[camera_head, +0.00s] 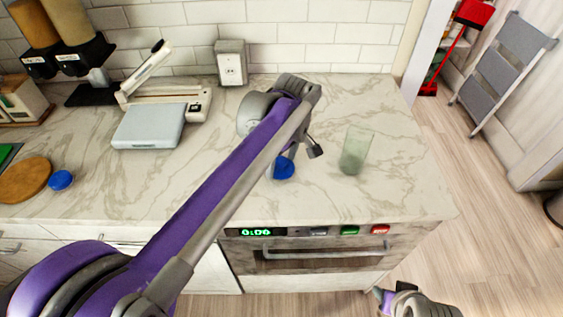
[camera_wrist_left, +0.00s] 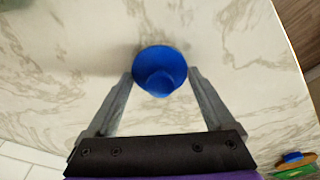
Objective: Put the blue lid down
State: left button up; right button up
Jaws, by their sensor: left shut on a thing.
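A blue lid (camera_head: 283,168) with a round knob is between the fingers of my left gripper (camera_head: 299,157), over the marble counter. In the left wrist view the lid (camera_wrist_left: 160,72) sits between the two grey fingertips, and my left gripper (camera_wrist_left: 161,80) is shut on it. I cannot tell whether the lid touches the counter. My left arm hides part of the counter. A second blue round piece (camera_head: 60,180) lies at the far left. My right gripper (camera_head: 384,297) shows only partly at the bottom right, away from the counter; its opening is unclear.
A translucent greenish glass (camera_head: 355,151) stands right of the lid. The marble counter (camera_head: 410,185) is clear around it. An oven (camera_head: 316,252) is below the front edge.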

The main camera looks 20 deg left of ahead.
aim_at(286, 171)
pick_arm(q)
jog(key=shift+f, duration=0.35)
jog(key=o, duration=1.1)
jog(key=shift+c, duration=0.2)
notch_tip(286, 171, up, 12)
jog(key=d+p, duration=0.1)
jog(key=shift+s+d, duration=0.25)
jog(key=shift+s, duration=0.15)
